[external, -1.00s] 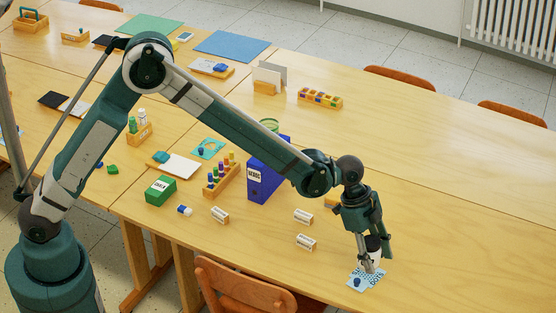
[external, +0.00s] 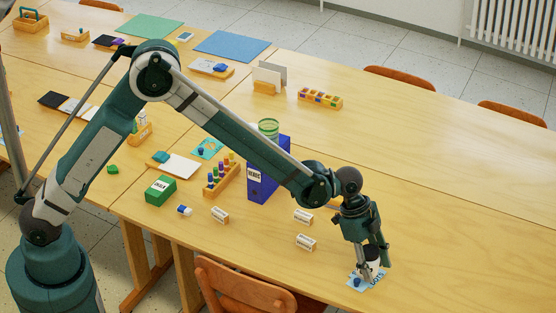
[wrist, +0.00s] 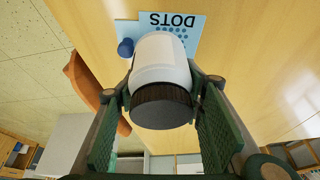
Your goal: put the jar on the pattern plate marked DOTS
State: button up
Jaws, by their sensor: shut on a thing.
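The jar (wrist: 160,68), white with a dark lid, sits between the two fingers of my gripper (wrist: 160,95) in the wrist view. My gripper (external: 375,262) is shut on it and points down over the light-blue DOTS plate (external: 354,275) near the front right of the table. The plate (wrist: 200,22) carries blue dots, the word DOTS and a small blue knob (wrist: 126,47). The jar (external: 373,264) is partly hidden by a finger in the external view. Its base overlaps the plate in both views; I cannot tell whether they touch.
Two white-faced blocks (external: 305,242) lie left of my gripper. A blue binder box (external: 265,180), a rack of coloured pegs (external: 222,178) and a green box (external: 160,189) stand further left. The table to the right is clear. An orange chair (external: 240,285) stands at the front edge.

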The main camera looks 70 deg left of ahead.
jog(key=shift+f, duration=0.25)
jog(key=o, duration=1.1)
jog(key=shift+r, duration=0.15)
jog(key=shift+a+r+p, duration=0.1)
jog(key=shift+r+p, duration=0.3)
jog(key=shift+r, duration=0.4)
jog(key=p+v, duration=0.2)
jog(key=v, duration=0.9)
jog(key=shift+s+r, duration=0.1)
jog(key=shift+r, duration=0.1)
